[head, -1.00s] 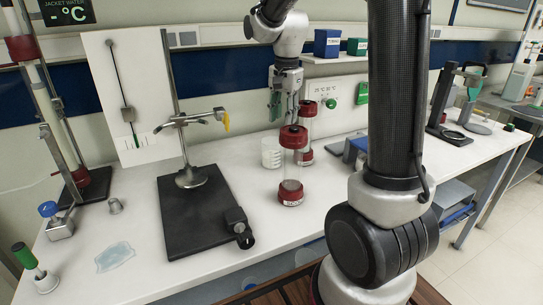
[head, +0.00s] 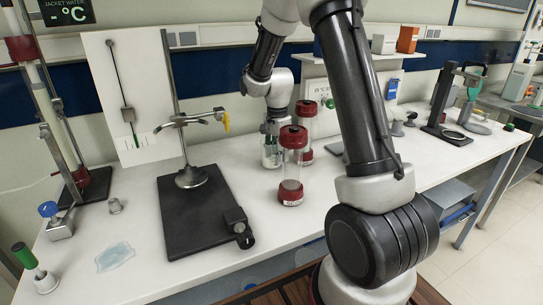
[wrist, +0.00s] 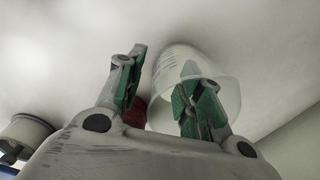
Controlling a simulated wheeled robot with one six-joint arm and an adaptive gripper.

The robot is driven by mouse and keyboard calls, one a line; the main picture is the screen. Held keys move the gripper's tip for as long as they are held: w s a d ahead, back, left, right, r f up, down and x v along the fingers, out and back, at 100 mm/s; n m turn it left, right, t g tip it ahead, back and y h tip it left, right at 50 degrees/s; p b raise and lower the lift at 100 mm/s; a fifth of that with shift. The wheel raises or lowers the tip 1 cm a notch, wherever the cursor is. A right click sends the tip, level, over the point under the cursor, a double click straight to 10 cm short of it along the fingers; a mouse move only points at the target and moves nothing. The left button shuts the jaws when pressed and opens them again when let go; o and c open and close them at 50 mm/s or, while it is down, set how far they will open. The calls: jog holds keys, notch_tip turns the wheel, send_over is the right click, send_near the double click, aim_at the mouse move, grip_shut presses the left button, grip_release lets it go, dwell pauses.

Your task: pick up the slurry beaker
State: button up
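The slurry beaker (head: 266,161) is a small clear beaker with markings, upright on the white bench just left of the red-capped columns. In the wrist view the beaker (wrist: 227,92) shows between and around my fingers. My gripper (head: 271,140) has come down over it, with green-padded fingers low at the beaker. In the wrist view my gripper (wrist: 160,85) is open. Its left finger is beside the beaker's left edge, and its right finger overlaps the beaker. I cannot tell whether that finger is inside it or in front of it.
Two clear columns with red caps, the nearer one (head: 291,165) and the farther one (head: 305,125), stand close on the right of the beaker. A black stand base (head: 200,222) lies to the left.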

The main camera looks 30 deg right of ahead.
jog(key=shift+f, duration=0.8)
grip_shut()
